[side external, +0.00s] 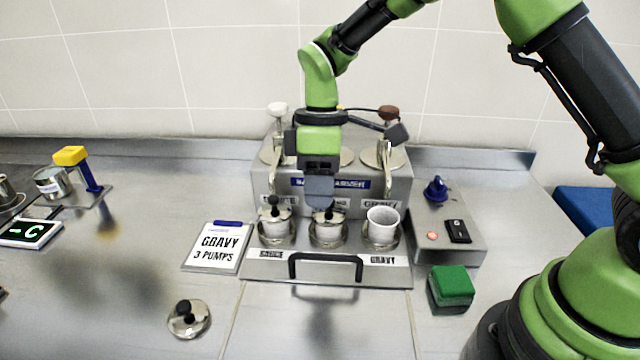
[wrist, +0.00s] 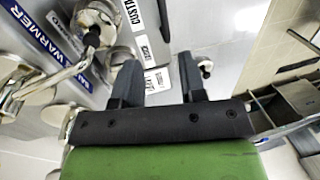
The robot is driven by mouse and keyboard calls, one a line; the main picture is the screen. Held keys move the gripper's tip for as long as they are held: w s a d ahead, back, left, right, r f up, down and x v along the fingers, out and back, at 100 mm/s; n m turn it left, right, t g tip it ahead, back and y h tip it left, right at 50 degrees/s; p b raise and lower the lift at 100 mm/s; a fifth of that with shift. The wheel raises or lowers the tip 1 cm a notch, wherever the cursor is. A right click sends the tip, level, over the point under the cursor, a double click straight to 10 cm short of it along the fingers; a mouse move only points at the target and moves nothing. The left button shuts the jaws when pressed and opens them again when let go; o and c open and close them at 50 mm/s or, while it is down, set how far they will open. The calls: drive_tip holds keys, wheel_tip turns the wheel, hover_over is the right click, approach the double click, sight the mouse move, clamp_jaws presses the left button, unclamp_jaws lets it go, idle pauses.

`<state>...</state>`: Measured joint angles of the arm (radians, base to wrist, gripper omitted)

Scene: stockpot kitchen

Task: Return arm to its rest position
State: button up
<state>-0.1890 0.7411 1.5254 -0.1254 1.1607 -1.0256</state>
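My gripper (side external: 319,203) points down in front of the steel warmer (side external: 402,190), above the middle pot (side external: 328,236) of the front tray. In the wrist view my gripper (wrist: 160,70) has its two dark fingers well apart. Nothing is held between them; the counter and printed cards show beyond. In the side view the fingers overlap, and I cannot tell their exact height above the middle pot's lidded top. My arm reaches in from the upper right, bent over the warmer.
The tray also holds a lidded left pot (side external: 274,228) and a white cup (side external: 382,225). A loose lid (side external: 189,319), gravy card (side external: 218,248), green block (side external: 452,286) and control box (side external: 460,250) surround it. Pump heads (side external: 388,113) rise beside my wrist. The front-left counter is largely clear.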

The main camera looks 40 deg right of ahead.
drive_tip(key=s+d+r+m+t, duration=0.2)
drive_tip(key=s+r+m, duration=0.1)
drive_tip(key=r, duration=0.3)
drive_tip(key=s+d+r+m+t, duration=0.2)
drive_tip(key=s+r+m, duration=0.15)
drive_tip(key=r, duration=0.35)
drive_tip(key=s+d+r+m+t, duration=0.2)
drive_tip(key=s+m, duration=0.4)
drive_tip(key=s, duration=0.6)
drive_tip(key=shift+s+d+r+t, duration=0.25)
drive_tip(key=shift+r+t, duration=0.3)
drive_tip(key=shift+t, duration=0.85)
